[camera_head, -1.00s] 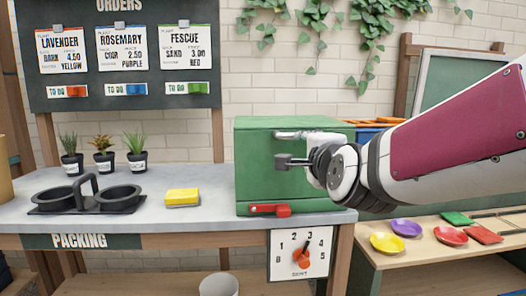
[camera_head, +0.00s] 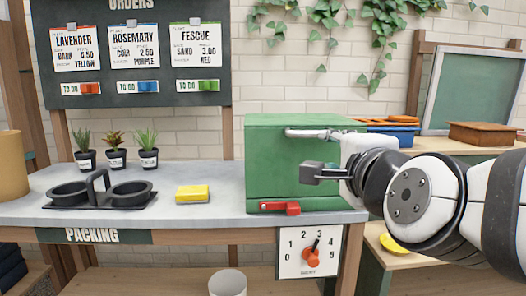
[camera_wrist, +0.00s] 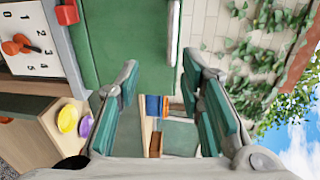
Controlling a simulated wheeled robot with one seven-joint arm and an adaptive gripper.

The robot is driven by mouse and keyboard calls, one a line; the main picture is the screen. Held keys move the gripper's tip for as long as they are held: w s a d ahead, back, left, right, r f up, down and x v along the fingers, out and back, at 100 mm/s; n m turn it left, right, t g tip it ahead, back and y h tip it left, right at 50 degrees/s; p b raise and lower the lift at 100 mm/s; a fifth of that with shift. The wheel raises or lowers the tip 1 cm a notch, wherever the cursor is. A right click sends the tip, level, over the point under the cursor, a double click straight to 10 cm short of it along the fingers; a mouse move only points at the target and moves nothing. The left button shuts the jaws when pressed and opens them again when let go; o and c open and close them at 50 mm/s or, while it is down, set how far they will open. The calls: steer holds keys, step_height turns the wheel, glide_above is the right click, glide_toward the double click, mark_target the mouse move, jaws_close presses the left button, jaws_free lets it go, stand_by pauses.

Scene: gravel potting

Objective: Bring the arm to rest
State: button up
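My arm comes in from the right of the head view, its wrist in front of the right part of the green box (camera_head: 270,170). The fingers appear apart from the handle.
On the packing bench stand a black two-cup carrier (camera_head: 98,193), a yellow block (camera_head: 193,193) and several potted plants (camera_head: 116,158). A dial (camera_head: 311,253) hangs below the box. Yellow (camera_wrist: 68,118) and purple (camera_wrist: 85,126) dishes lie on the side table.

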steer(key=s+f+n+g+y, duration=0.2)
steer(key=s+f+n+g, duration=0.7)
steer(key=s+f+n, duration=0.4)
steer(key=s+d+f+n+g+h, duration=0.1)
steer(key=s+d+f+n+g, duration=0.2)
steer(key=s, duration=0.5)
steer(key=s+d+f+n+g+h, duration=0.1)
steer(key=s+f+n+g, duration=0.15)
steer(key=s+g, duration=0.45)
step_height(320, 180, up, 33)
steer(key=s+t+p, duration=0.1)
steer(key=t+p, duration=0.5)
steer(key=p, duration=2.6)
steer(key=shift+s+d+f, duration=0.2)
steer(key=shift+s+d, duration=0.05)
steer(key=shift+d, duration=0.1)
